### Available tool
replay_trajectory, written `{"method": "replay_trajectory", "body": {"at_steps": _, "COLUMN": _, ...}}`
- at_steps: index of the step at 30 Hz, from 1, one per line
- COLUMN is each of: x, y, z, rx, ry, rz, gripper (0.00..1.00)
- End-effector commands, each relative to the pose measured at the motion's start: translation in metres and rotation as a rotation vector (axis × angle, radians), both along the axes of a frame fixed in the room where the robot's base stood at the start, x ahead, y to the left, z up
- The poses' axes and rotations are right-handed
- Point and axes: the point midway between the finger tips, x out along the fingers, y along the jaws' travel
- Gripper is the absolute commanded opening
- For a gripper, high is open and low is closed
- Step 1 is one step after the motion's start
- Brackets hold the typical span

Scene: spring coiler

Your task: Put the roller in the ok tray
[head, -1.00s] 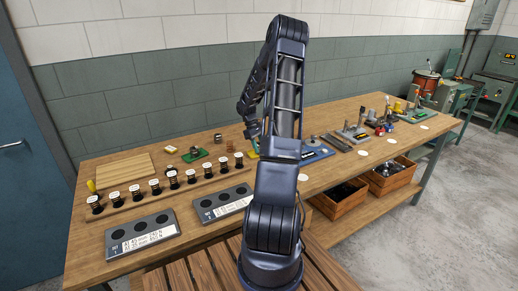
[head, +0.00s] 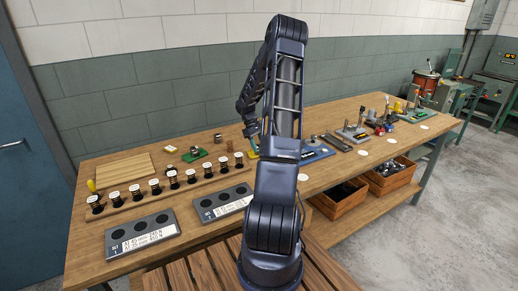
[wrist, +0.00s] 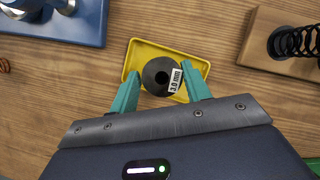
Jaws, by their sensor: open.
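In the wrist view a dark round roller (wrist: 153,84) with a central hole and a white "mm" label sits in a shallow yellow tray (wrist: 135,58). My gripper (wrist: 161,87) has two teal fingers, one on each side of the roller, and they are open. I cannot tell whether either finger touches it. In the head view my arm hides most of this spot; a bit of yellow (head: 252,150) shows beside it. No tray marked "ok" can be read in either view.
In the wrist view a blue plate (wrist: 75,22) lies upper left and a wooden block (wrist: 262,50) with a dark spring stands right. In the head view, a rack of several springs (head: 163,190) and two grey panels (head: 142,232) (head: 222,203) lie left; wooden bins (head: 340,200) sit below right.

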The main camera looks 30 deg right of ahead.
Motion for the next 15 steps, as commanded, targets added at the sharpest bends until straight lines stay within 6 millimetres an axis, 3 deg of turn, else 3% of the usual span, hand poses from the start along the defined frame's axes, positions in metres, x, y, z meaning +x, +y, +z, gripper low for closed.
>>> {"method": "replay_trajectory", "body": {"at_steps": 9, "x": 0.022, "y": 0.009, "z": 0.057, "rx": -0.002, "ry": -0.004, "rz": 0.000, "gripper": 0.48}}
{"method": "replay_trajectory", "body": {"at_steps": 15, "x": 0.033, "y": 0.013, "z": 0.084, "rx": -0.001, "ry": -0.002, "rz": 0.002, "gripper": 0.48}}
